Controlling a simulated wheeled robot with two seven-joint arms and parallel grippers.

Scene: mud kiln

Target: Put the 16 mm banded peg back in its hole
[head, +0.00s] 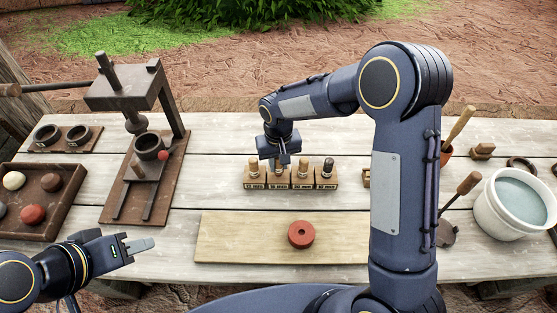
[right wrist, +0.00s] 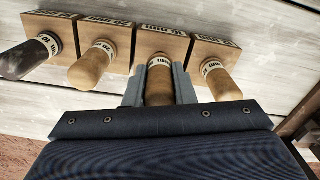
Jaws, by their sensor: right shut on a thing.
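Several wooden blocks stand in a row on the table, each with a peg and a size label. The 16 mm banded peg (right wrist: 159,84) is between the fingers of my right gripper (right wrist: 158,92), shut on it. In the head view my right gripper (head: 279,163) is over the second block from the left (head: 278,181) and hides most of that peg. In the right wrist view the peg lines up with its block (right wrist: 170,42); I cannot tell how deep it sits. My left gripper (head: 138,246) is empty at the lower left; its finger gap is unclear.
The other pegs stand close on both sides: a light one (head: 253,166), a tan one (head: 303,167) and a dark one (head: 328,167). A press (head: 125,90) is left, a white pot (head: 485,215) right.

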